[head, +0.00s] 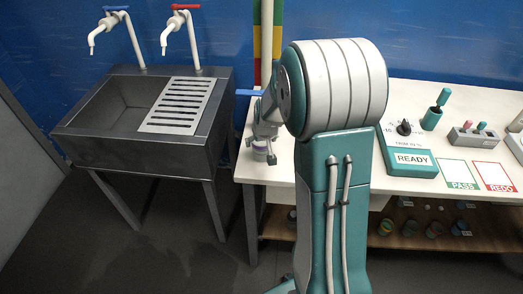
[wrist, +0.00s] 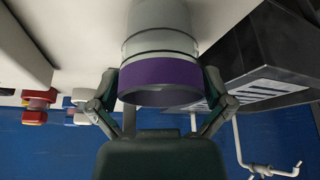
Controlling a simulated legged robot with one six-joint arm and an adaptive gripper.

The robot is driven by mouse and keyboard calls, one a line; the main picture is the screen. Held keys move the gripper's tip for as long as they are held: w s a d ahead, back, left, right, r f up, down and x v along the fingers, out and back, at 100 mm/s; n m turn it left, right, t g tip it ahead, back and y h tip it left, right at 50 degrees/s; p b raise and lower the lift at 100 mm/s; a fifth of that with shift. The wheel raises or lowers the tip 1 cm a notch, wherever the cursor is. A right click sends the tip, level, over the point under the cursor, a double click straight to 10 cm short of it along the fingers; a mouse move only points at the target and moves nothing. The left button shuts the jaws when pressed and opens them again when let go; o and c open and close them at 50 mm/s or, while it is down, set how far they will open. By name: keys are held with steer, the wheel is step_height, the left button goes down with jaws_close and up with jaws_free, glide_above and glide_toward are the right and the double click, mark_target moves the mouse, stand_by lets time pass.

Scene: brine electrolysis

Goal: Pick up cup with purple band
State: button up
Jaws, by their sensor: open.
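The cup with the purple band (wrist: 160,82) fills the upper middle of the wrist view, a pale grey body with a wide purple ring near its rim. In the head view only a small part of the cup (head: 260,149) shows at the table's left end, beneath my gripper (head: 266,139). In the wrist view my gripper (wrist: 161,90) is open, with one finger on each side of the cup at the height of the band. I cannot tell whether the fingers touch it. My arm hides part of the table in the head view.
A dark sink (head: 125,115) with a slotted drainer (head: 177,106) stands left of the white table (head: 400,95). A READY box (head: 408,160) and PASS (head: 459,176) and REDO (head: 494,176) cards lie right. Red and white fittings (wrist: 38,98) show in the wrist view.

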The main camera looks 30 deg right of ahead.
steer(key=shift+f, duration=0.2)
steer(key=shift+a, duration=0.1)
steer(key=c, duration=1.1)
steer(key=shift+r, duration=0.15)
